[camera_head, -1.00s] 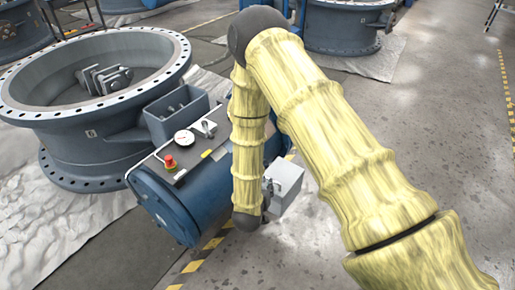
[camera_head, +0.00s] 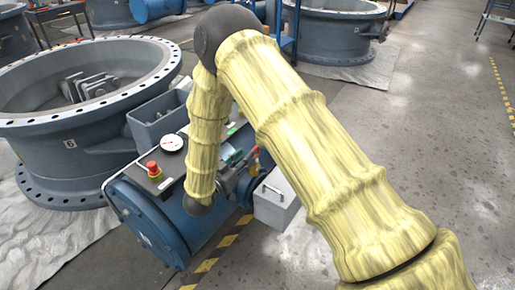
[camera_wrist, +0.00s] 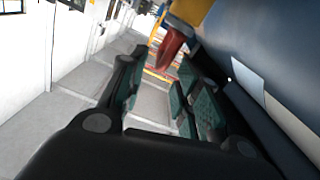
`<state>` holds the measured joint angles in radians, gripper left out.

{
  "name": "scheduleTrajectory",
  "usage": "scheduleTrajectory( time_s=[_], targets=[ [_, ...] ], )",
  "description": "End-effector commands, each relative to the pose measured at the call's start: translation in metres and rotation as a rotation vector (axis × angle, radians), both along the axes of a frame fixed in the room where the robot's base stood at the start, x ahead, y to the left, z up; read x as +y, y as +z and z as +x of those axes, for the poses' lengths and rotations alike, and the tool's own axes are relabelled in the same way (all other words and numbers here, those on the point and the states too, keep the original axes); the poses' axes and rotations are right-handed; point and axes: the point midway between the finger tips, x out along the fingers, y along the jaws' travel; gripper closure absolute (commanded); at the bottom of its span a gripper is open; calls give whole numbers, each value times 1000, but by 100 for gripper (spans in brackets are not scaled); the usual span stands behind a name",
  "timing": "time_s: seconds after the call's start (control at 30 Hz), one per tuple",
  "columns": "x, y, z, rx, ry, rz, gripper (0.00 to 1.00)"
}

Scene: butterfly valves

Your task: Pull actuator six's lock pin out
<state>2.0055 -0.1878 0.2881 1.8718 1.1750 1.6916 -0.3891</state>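The blue actuator (camera_head: 165,228) sits beside the large flanged valve, with a red stop button (camera_head: 153,170) and a gauge (camera_head: 172,143) on top. I cannot read its number. My gripper (camera_head: 240,165) is just past its right end, partly hidden by my arm. In the wrist view my gripper (camera_wrist: 160,92) is open, its green pads apart and nothing clamped. A red tapered piece (camera_wrist: 171,48) hangs below a yellow part (camera_wrist: 192,10), just beyond the fingertips toward the right finger. It may be the lock pin's tag or handle; the pin itself I cannot make out.
A grey box (camera_head: 276,198) with a handle stands right of the actuator, close to my gripper. The valve (camera_head: 75,100) fills the left. The actuator's blue wall (camera_wrist: 245,40) runs close along the wrist view's right side. Open floor (camera_head: 430,150) lies to the right.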

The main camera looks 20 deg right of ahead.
Motion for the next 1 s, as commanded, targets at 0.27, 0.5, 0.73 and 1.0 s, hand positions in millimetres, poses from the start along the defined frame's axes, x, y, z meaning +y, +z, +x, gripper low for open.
scheduleTrajectory(
  time_s=[0.27,0.5,0.73,1.0],
  targets=[
    [-37,-2,28,-2,-2,1,68],
    [-62,-2,46,-2,-2,1,68],
    [-70,-1,53,0,0,1,68],
    [-70,0,53,0,0,1,71]
  ],
)
